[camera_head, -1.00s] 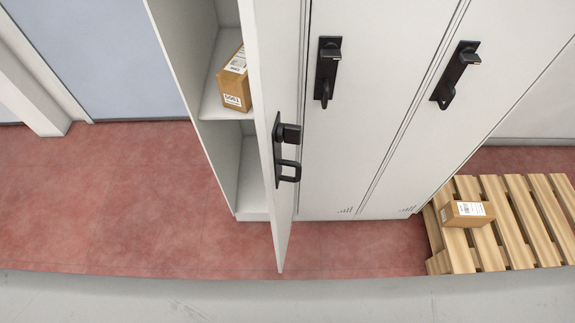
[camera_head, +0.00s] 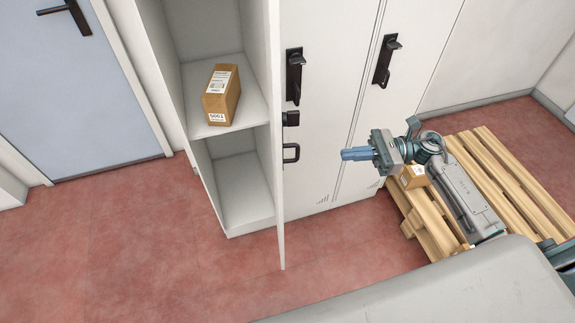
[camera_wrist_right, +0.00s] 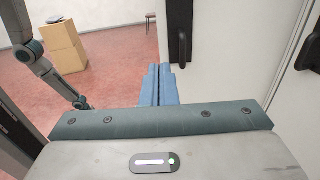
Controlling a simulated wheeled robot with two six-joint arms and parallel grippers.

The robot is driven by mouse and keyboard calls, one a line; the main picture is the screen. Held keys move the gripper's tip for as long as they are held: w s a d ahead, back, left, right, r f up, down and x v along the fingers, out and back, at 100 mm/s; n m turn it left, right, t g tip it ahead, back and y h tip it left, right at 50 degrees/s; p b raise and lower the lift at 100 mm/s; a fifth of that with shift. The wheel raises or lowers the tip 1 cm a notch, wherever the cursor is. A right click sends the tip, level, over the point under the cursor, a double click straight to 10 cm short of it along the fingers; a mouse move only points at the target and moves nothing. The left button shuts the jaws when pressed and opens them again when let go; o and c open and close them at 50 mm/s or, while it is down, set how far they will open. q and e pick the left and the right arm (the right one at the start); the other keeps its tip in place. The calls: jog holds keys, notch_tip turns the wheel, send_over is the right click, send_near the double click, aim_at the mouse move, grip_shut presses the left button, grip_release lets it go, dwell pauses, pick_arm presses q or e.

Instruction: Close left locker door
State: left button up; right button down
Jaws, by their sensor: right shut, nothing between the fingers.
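The left locker door (camera_head: 280,200) stands open, almost edge-on in the head view, with its black handle (camera_head: 291,152) on the right-hand face. The open locker (camera_head: 240,190) shows its shelf and lower compartment. My right gripper (camera_head: 346,154) is shut and empty, pointing left, to the right of that handle and apart from it. Its blue fingers (camera_wrist_right: 158,85) show in the right wrist view, near a white panel with a dark handle (camera_wrist_right: 180,45). I do not see my left gripper.
A parcel (camera_head: 220,97) lies on the locker shelf. Two closed locker doors with handles (camera_head: 294,75) stand right of it. A wooden pallet (camera_head: 500,170) with a small box (camera_head: 412,177) is at the right, partly behind my right arm. Red floor is clear at the left.

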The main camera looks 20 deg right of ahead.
aim_at(296, 158)
jog(key=w+a+p, duration=0.1)
jog(key=a+p, duration=0.1)
jog(key=a, duration=0.2)
jog(key=a+p, duration=0.3)
jog(key=a, duration=0.2)
jog(key=w+a+p, duration=0.1)
jog(key=a+p, duration=0.2)
jog(key=a, duration=0.1)
jog(key=shift+w+a, duration=0.15)
jog(key=shift+w, duration=0.15)
pick_arm(q)
notch_tip(296, 158, up, 8)
jog(key=d, duration=0.1)
jog(key=shift+w, duration=0.45)
pick_arm(e)
jog(key=shift+f, duration=0.15)
jog(key=shift+a, duration=0.15)
